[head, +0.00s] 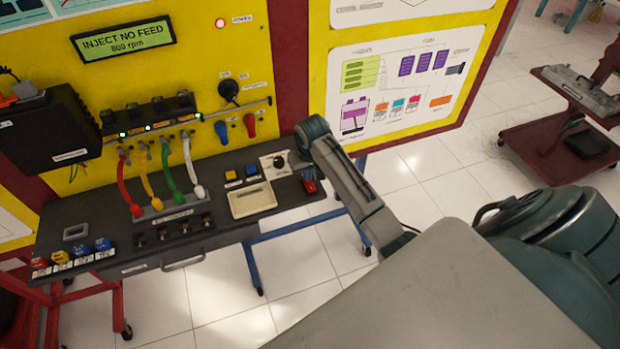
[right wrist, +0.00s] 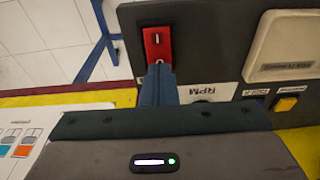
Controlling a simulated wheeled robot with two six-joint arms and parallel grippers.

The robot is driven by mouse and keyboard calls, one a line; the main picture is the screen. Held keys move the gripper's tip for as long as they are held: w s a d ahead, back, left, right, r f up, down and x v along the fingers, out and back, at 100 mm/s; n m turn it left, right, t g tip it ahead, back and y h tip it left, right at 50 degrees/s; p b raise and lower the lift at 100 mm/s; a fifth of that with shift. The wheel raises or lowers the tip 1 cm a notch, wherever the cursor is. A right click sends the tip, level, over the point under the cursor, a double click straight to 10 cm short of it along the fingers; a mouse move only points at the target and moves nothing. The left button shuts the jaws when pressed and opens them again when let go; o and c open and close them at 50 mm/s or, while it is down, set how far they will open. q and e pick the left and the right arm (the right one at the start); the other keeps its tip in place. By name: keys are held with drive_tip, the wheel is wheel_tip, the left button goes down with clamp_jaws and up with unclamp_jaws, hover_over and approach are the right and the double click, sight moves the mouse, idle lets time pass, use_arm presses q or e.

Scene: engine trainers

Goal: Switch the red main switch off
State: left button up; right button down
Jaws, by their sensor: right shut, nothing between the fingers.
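The red main switch (head: 310,186) is at the right end of the dark console, just beside my right arm's end. In the right wrist view the red switch (right wrist: 157,42) shows as a red rocker with a small light mark, set near the console's edge. My right gripper (right wrist: 158,70) is shut and empty, its fingertips at the near edge of the switch. I cannot tell whether they touch it. The fingertips hide the lower end of the switch. My left gripper is not in view.
The dark console (head: 225,228) also carries a black knob (head: 278,162), blue and yellow buttons, a beige tray (head: 252,199) and coloured hoses. The yellow panel (head: 215,70) with its display (head: 123,40) rises behind. Open tiled floor lies right of the console; a trolley (head: 555,140) stands farther off.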

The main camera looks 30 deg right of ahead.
drive_tip(key=shift+f, duration=0.4)
drive_tip(key=shift+r+p, duration=0.55)
drive_tip(key=shift+r, duration=2.95)
